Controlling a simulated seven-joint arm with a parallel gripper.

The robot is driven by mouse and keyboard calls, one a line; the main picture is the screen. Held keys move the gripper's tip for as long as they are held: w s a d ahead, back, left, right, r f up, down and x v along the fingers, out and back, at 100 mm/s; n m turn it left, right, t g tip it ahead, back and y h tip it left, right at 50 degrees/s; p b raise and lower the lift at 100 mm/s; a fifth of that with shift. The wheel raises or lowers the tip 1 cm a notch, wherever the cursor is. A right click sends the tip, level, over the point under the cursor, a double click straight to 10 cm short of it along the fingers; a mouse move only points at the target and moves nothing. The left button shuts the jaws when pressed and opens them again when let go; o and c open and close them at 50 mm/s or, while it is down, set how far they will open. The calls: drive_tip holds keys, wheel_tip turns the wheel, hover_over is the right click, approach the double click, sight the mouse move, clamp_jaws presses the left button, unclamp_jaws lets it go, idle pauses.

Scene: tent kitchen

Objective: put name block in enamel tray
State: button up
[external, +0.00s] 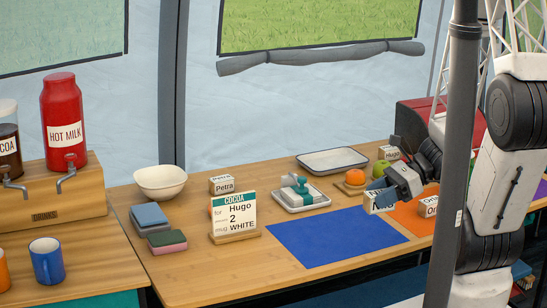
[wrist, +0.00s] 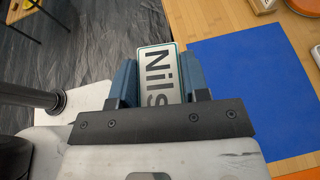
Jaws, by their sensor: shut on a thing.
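My gripper (external: 380,190) is shut on a white name block reading "Nils" (wrist: 160,72), which sits between the two blue fingers in the wrist view. In the external view the block (external: 377,204) is partly covered by my gripper and appears over the right part of the blue mat. The enamel tray (external: 333,168), pale with a dark rim, lies flat at the back of the table and looks empty. It is behind and left of my gripper, apart from it.
Blue mat (external: 320,238) and orange mat (external: 422,222) lie on the table. An orange (external: 355,177), a green apple (external: 381,167), a "Hugo" block (external: 391,153) and a small tray with a teal-handled item (external: 300,192) stand nearby. A "Petra" block (external: 222,184) and order sign (external: 234,214) stand left.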

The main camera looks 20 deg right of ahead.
drive_tip(key=w+d+r+m+t, duration=0.1)
drive_tip(key=w+d, duration=0.3)
drive_tip(key=w, duration=0.7)
drive_tip(key=w+d+m+t, duration=0.1)
drive_tip(key=w+d+t, duration=0.15)
drive_tip(key=w, duration=0.85)
drive_tip(key=m+t+h, duration=0.4)
drive_tip(key=m, duration=0.1)
hover_over(333, 164)
wheel_tip(333, 164, down, 6)
drive_tip(key=shift+w, duration=0.15)
drive_tip(key=shift+f, duration=0.1)
drive_tip(key=shift+f, duration=3.1)
drive_tip(key=shift+f, duration=1.9)
drive_tip(key=shift+f, duration=0.1)
